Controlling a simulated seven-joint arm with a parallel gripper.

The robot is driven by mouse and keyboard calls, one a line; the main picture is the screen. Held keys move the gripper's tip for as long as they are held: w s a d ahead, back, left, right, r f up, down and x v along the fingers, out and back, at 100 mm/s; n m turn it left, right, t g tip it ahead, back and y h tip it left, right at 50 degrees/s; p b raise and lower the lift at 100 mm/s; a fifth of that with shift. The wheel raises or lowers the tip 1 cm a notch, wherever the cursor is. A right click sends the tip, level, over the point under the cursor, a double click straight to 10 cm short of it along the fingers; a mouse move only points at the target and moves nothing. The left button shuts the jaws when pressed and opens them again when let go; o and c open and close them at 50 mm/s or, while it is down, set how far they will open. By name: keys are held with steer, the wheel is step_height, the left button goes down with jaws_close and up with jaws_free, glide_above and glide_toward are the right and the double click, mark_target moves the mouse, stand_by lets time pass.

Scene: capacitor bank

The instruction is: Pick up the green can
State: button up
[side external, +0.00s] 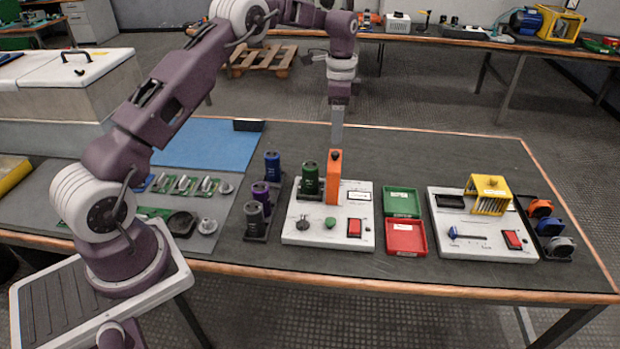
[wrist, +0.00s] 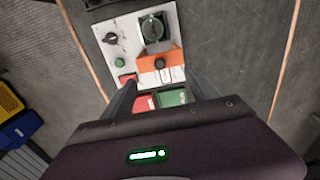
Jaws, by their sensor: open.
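The green can (side external: 310,177) stands upright in a black holder at the back left of a white panel (side external: 300,232). In the wrist view the green can (wrist: 152,29) shows from above, near the top. An orange block (side external: 334,180) stands right beside it on the panel, with a dark knob. My gripper (side external: 337,146) points down above and behind the orange block, to the right of the can and higher than it. In the wrist view my gripper (wrist: 160,84) has its two dark fingers spread, with nothing held between them.
Blue (side external: 272,166), purple (side external: 260,196) and grey (side external: 254,218) cans stand left of the panel. Green (side external: 402,202) and red (side external: 405,238) trays lie to its right. A second white panel (side external: 470,247) carries a yellow cage (side external: 489,195). Circuit boards lie on the left mat.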

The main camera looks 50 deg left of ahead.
mark_target(310, 179)
steer(key=s+a+f+m, duration=0.1)
steer(key=f+m, duration=0.1)
steer(key=m, duration=0.1)
steer(key=s+a+f+m, duration=0.3)
steer(key=f+m, duration=0.1)
steer(key=m, duration=0.1)
steer(key=shift+s+a+f+m, duration=0.3)
steer(key=shift+a, duration=0.05)
step_height(310, 179, down, 12)
steer(key=shift+s+f, duration=0.1)
steer(key=shift+a, duration=0.1)
jaws_close()
